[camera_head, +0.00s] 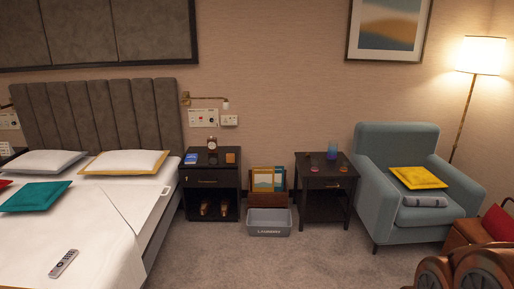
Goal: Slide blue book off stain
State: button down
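A small blue item (191,158), which looks like the blue book, lies on the left part of the black nightstand (223,178) top beside the bed. It is too small to read any title. I cannot make out a stain on the nightstand top or under the blue item. My gripper is not in view.
A clock (212,143) and a small orange-brown item (230,157) stand on the nightstand. The bed (110,245) is left. A grey laundry bin (269,230), a magazine holder, a dark side table (327,182) and a blue armchair (375,185) stand right. The carpet in front is clear.

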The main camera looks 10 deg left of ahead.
aim_at(190, 159)
jog(key=u, duration=0.25)
jog(key=i, duration=1.7)
jog(key=u, duration=0.7)
jog(key=i, duration=1.8)
jog(key=u, duration=0.6)
jog(key=i, duration=1.8)
jog(key=u, duration=0.3)
